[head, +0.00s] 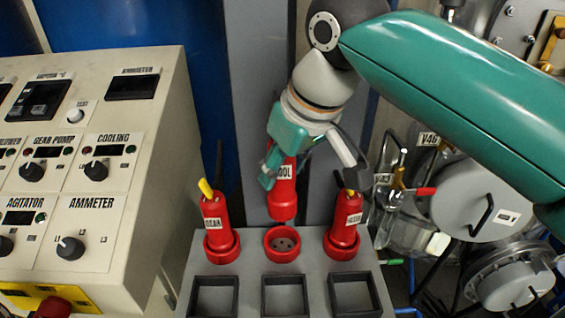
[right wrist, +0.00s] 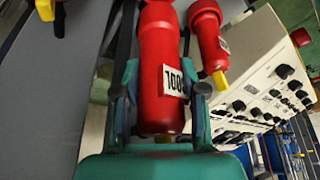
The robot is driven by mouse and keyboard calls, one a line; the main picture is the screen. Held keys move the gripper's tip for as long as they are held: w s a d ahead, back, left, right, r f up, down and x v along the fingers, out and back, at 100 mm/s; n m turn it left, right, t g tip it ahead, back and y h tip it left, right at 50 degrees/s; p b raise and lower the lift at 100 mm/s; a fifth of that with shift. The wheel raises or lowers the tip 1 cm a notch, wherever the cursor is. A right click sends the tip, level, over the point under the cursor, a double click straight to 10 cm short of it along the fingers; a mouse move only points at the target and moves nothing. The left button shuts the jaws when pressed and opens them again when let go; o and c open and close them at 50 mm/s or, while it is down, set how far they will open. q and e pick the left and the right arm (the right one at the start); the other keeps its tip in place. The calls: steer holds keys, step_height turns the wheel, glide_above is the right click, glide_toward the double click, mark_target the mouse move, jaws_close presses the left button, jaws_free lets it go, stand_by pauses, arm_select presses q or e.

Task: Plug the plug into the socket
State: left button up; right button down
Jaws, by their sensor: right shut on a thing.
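A red plug (head: 283,200) with a white label hangs upright just above the middle red socket (head: 282,243), apart from it. The socket is empty and its dark face with holes shows. My right gripper (head: 296,170) is shut on this plug around its upper part. The right wrist view shows the same plug (right wrist: 161,70) between the two fingers of my right gripper (right wrist: 160,100). My left gripper is not in view.
Two other red plugs sit in the sockets at the left (head: 213,215) and right (head: 345,215). Three black square frames (head: 285,280) are in front. A beige control panel (head: 90,180) stands at left; pipes and a flanged vessel (head: 475,205) at right.

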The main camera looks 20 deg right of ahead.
mark_target(283, 215)
step_height(283, 215, down, 6)
steer(key=b, duration=0.4)
steer(key=shift+s+r+b, duration=0.1)
steer(key=shift+b, duration=0.2)
steer(key=shift+p, duration=0.4)
stand_by(1.6)
steer(key=shift+f+b, duration=1.6)
steer(key=shift+f, duration=0.4)
steer(key=c, duration=0.6)
jaws_free()
steer(key=shift+s, duration=0.1)
steer(key=v, duration=1.2)
